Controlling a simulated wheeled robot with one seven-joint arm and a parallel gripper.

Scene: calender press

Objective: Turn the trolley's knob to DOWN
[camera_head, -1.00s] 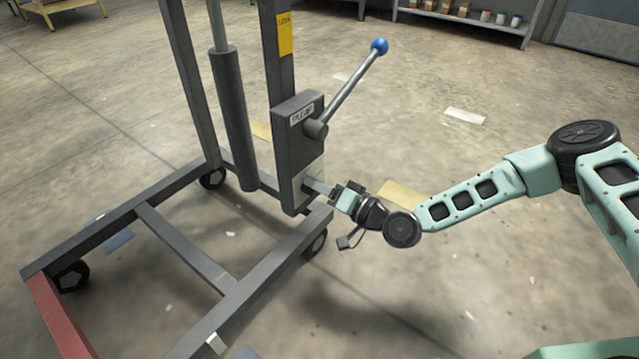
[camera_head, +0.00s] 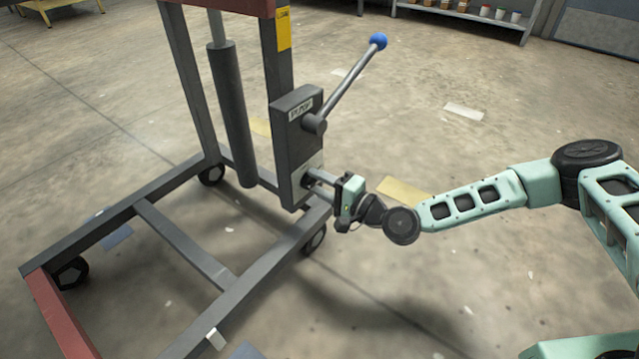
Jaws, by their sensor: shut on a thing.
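The trolley (camera_head: 188,255) has a dark grey frame on castors, with a grey pump box (camera_head: 293,135) on its right upright. A light plate (camera_head: 312,165) sits low on the box, where the knob is. The knob is mostly hidden by my gripper's fingers, and its marks are too small to read. My gripper (camera_head: 316,178) reaches in from the right and is shut on the knob at the plate. Its wrist is rolled so the gripper body stands upright. A pump lever (camera_head: 350,82) with a blue ball end slants up to the right above my gripper.
A dark cylinder (camera_head: 232,115) stands left of the box. A red part (camera_head: 230,5) of the trolley shows at the top edge. A shelf (camera_head: 465,15) with pots is at the back.

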